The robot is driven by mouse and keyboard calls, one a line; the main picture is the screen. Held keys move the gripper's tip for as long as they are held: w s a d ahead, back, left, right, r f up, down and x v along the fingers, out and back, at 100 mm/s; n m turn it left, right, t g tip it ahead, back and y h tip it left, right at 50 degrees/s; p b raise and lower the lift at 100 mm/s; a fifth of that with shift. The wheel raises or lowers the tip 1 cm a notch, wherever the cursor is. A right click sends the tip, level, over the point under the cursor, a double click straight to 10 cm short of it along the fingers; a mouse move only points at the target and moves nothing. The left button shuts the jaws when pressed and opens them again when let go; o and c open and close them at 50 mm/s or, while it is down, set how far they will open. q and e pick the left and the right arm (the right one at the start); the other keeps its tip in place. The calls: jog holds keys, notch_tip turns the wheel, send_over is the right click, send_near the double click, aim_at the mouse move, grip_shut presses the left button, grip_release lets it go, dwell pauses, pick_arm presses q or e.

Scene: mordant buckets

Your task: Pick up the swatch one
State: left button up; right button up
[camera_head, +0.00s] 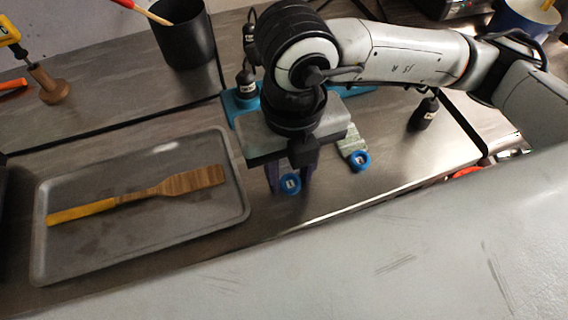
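My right gripper (289,182) comes down from the arm at the upper right and points at the steel counter. Its two dark purple fingers stand apart. A blue round tag (290,184) with a pale label shows between and just in front of the fingertips; the cloth behind it is hidden by the gripper. To its right lies a pale green swatch (353,141) with a similar blue tag (360,161). The marks on both tags are too small to read. I cannot tell whether the fingers touch anything. My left gripper is out of view.
A grey tray (58,257) holding a wooden paddle (180,185) lies to the left. Teal pieces (238,104) show behind the gripper. Small black weights (425,112) with labels stand nearby. A black pot (186,40) stands at the back left. The counter's front edge is close.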

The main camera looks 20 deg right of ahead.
jog(key=c, duration=0.5)
jog(key=shift+r, duration=0.1)
